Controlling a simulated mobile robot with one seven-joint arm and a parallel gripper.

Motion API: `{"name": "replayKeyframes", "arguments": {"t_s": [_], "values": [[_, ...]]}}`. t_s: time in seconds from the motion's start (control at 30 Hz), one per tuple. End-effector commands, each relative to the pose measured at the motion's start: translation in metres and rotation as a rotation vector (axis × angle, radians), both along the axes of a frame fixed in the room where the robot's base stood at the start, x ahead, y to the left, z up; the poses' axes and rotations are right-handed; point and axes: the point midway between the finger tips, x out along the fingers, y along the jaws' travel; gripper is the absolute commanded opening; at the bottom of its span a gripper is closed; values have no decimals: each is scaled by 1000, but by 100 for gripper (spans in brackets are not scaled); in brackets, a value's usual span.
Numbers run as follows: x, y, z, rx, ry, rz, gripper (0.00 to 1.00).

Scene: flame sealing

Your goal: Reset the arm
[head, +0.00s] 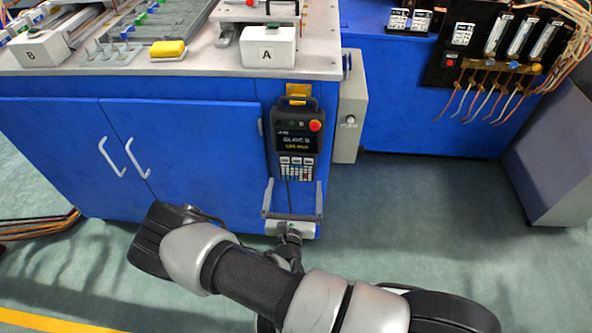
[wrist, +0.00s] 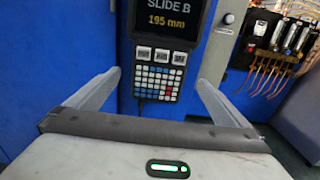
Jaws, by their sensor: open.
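My gripper (head: 291,184) is open and empty in the head view, with its two fingers spread in front of the blue cabinet. In the wrist view my gripper (wrist: 147,92) shows its two pale fingers apart. A handheld control pendant (head: 297,140) hangs on the cabinet front above my gripper in the head view. In the wrist view the pendant (wrist: 165,60) appears beyond and between the fingers, its screen reading "SLIDE B 195 mm". I cannot tell whether any finger touches the cabinet. My arm reaches across the lower part of the head view.
The blue cabinet (head: 190,150) has two door handles and a worktop (head: 215,62) bearing blocks A (head: 268,47) and B (head: 40,50) and a yellow block (head: 168,49). A grey box (head: 350,120) juts from its right side. Open green floor (head: 420,220) lies to the right.

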Motion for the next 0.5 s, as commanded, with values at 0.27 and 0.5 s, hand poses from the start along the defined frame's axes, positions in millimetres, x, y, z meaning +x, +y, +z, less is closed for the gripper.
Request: {"name": "replayKeyframes", "arguments": {"t_s": [0.27, 0.5], "values": [[-57, 3, 0, -1, 1, 2, 100], [-74, 3, 0, -1, -1, 1, 100]]}}
